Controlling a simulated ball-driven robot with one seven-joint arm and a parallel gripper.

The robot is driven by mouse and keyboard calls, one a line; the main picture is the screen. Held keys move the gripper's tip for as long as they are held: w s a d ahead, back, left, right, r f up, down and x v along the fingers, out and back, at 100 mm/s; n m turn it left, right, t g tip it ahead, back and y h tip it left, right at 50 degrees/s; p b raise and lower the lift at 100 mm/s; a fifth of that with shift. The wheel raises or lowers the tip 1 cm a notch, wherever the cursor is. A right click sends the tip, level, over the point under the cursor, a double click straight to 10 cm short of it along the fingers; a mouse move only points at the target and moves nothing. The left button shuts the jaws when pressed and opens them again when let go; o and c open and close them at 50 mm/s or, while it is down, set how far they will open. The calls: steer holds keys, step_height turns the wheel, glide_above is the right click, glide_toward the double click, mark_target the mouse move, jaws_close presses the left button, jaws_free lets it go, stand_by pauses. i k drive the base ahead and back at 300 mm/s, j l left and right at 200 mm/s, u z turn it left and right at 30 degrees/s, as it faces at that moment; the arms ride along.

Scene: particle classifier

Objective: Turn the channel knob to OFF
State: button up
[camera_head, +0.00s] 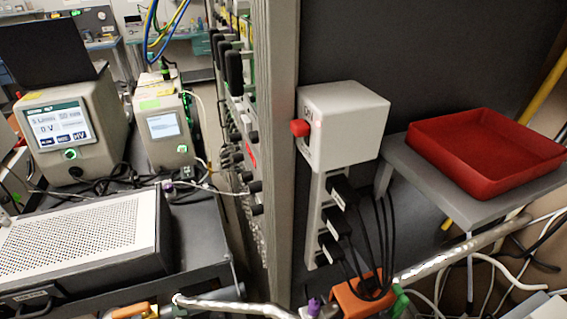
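A red knob (300,128) sticks out from the left face of a white box (345,125) on the dark panel. Small dark lettering above the knob seems to read "ON", but it is too small to be sure. The knob's exact setting cannot be read. I see no "channel" label, so I cannot tell whether this is the channel knob. The left beige instrument (98,125) has a lit screen showing "0 V" and a small green-lit knob (70,153) under it. My gripper cannot be made out in this view.
A grey post (275,180) stands left of the white box. Right of the box, a red tray (487,182) sits on a grey shelf (400,168). Black plugs and cables (335,220) hang below. A second beige instrument (167,130) and a perforated case (85,245) are at left.

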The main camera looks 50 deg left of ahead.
mark_target(247, 176)
steer(key=u, duration=1.35)
